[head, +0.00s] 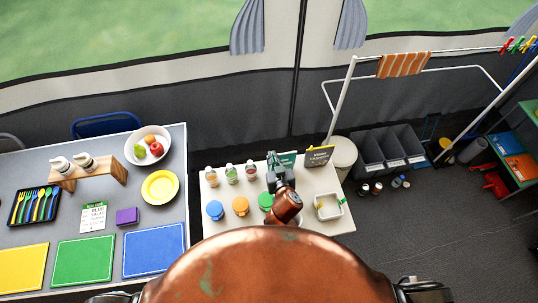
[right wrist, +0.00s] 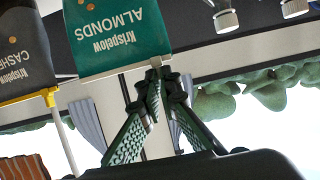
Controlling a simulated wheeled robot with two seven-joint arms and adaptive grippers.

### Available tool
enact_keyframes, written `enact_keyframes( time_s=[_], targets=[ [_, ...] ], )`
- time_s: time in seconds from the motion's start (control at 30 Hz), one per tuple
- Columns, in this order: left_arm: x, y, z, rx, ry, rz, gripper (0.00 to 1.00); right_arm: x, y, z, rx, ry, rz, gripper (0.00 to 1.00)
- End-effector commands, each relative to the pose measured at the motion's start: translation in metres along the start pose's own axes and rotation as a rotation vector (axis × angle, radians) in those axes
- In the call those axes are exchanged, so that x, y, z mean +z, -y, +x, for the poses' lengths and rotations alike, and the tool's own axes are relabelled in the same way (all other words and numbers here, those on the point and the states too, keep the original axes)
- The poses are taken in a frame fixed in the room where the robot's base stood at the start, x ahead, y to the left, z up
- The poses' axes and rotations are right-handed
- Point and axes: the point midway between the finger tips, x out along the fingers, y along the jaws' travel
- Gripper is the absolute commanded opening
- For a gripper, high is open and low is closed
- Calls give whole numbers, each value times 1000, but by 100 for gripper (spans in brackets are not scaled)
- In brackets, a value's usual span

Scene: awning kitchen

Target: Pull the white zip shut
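The teal almonds pouch (right wrist: 122,35) fills the top of the right wrist view, upside down. A white zip (right wrist: 100,75) runs along its edge. In the head view the teal pouch (head: 288,159) stands at the back of the small white table, partly behind my right gripper (head: 274,160). In the right wrist view the fingers of my right gripper (right wrist: 158,75) come together at the right end of the white zip and look shut on it. My left gripper is not in view.
A dark cashew pouch (right wrist: 22,50) with a yellow zip (right wrist: 28,98) stands beside the teal one. Small bottles (head: 231,173) and coloured-lid jars (head: 240,206) stand on the white table (head: 312,227).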

Motion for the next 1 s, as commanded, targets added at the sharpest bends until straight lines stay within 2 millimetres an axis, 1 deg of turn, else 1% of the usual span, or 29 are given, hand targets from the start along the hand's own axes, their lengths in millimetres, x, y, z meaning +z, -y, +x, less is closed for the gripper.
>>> enact_keyframes(
  time_s=[0.07,0.17,0.27,0.33,0.4,0.53,0.63,0.9,1.0],
  targets=[
    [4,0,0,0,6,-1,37,1,-2,-1,9,2,6,0],
    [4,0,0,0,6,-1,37,1,-2,-2,11,1,5,0],
    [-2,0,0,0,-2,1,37,1,-2,-1,10,1,5,0],
    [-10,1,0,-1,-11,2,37,1,-2,-1,9,1,5,0],
    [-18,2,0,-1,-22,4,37,1,-1,-1,9,1,4,7],
    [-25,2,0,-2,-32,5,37,1,-1,-1,7,1,3,16],
    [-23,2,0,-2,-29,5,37,1,-1,-1,7,1,3,22],
    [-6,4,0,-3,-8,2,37,1,-1,-2,8,1,3,22],
    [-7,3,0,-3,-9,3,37,2,-1,-8,7,2,4,22]
  ],
)
